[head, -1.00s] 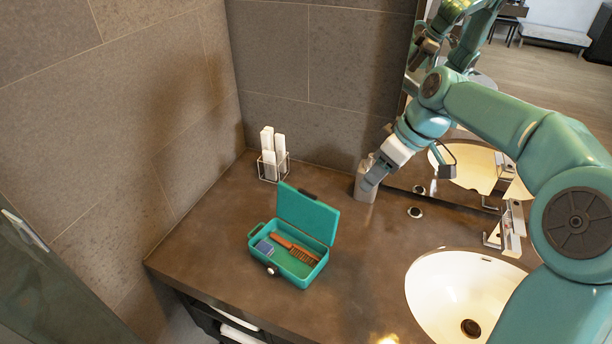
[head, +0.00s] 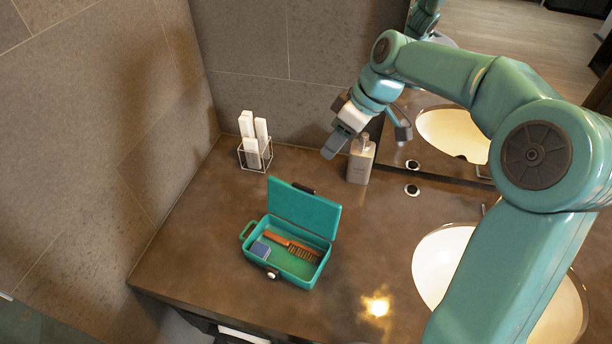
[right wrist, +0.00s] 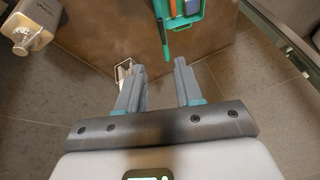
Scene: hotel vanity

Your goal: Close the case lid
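The teal case (head: 316,283) stands on the brown counter with its lid (head: 303,208) open, raised from the back edge and leaning slightly back. An orange-brown comb (head: 290,243) and a small blue item (head: 260,249) lie inside. My right gripper (head: 334,147) is in the air behind and above the lid, apart from it. In the right wrist view its two fingers (right wrist: 161,67) are spread with nothing held. There the lid (right wrist: 161,28) shows nearly edge-on beyond the fingertips, beside the case (right wrist: 192,22). My left gripper is not in view.
A grey bottle (head: 361,161) stands just right of my right gripper. A wire holder (head: 257,160) with white tubes stands at the back left near the wall. A white sink (head: 440,270) is to the right. The counter (head: 190,240) left of the case is clear.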

